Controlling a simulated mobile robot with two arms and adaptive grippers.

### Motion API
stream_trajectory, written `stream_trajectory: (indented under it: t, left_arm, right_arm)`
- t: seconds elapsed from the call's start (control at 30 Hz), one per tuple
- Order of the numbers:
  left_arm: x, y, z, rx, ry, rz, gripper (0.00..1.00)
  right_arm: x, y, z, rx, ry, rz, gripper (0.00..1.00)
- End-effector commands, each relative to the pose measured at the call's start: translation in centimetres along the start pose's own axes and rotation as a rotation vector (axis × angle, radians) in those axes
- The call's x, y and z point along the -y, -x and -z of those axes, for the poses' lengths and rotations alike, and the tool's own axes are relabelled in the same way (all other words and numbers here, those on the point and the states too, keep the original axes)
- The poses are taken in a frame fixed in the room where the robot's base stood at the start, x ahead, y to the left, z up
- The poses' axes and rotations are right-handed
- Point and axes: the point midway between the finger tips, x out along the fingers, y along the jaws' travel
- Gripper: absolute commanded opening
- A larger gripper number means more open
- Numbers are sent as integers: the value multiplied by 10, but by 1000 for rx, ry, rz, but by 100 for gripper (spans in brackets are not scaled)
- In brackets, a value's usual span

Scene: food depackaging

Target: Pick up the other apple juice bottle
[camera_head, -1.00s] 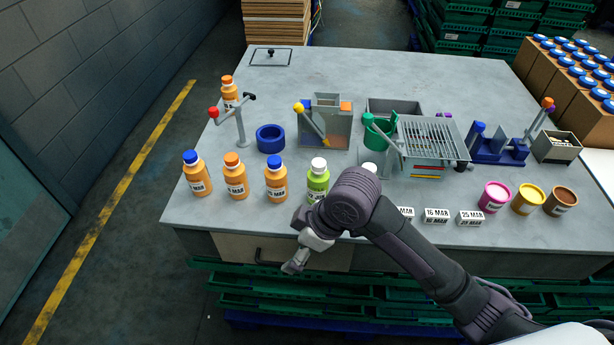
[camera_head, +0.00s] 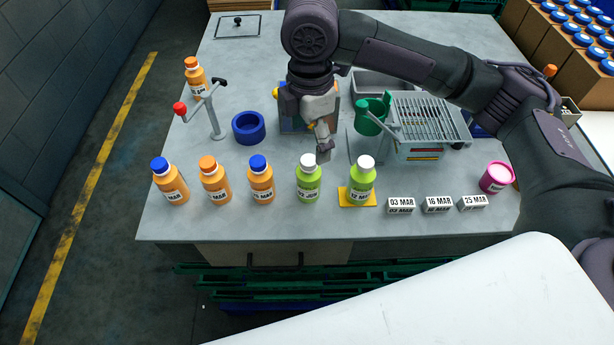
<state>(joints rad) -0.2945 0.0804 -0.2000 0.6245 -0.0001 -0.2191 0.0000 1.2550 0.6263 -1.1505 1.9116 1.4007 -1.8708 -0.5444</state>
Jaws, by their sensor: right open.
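Two green apple juice bottles with white caps stand upright near the table's front. The left one (camera_head: 308,184) stands on bare table, its label partly readable. My right gripper (camera_head: 323,154) is open and empty, pointing down just behind and right of the left green bottle's cap. Whether it touches the bottle I cannot tell. My left gripper is not in view.
Three orange bottles (camera_head: 215,184) stand to the left in the same row. A blue ring (camera_head: 248,128), a green cup (camera_head: 371,117) and a wire rack (camera_head: 428,122) stand behind. Date blocks (camera_head: 437,205) and a pink tub (camera_head: 496,177) are at right.

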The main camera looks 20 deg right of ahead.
Motion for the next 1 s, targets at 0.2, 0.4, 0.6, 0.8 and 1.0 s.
stream_trajectory:
  t: [0.2, 0.4, 0.6, 0.8, 1.0]
  left_arm:
    - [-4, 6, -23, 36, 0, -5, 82]
    - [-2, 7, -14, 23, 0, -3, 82]
    - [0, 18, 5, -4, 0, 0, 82]
    - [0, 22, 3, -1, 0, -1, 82]
    - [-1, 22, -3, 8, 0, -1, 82]
  right_arm:
    - [0, -42, 0, -1, -2, 2, 86]
    - [0, -59, 0, -1, -1, -2, 86]
    - [1, -81, 1, -1, -2, 3, 86]
    - [0, -107, 1, -1, -1, 0, 86]
    - [0, -111, 1, -2, -1, -2, 86]
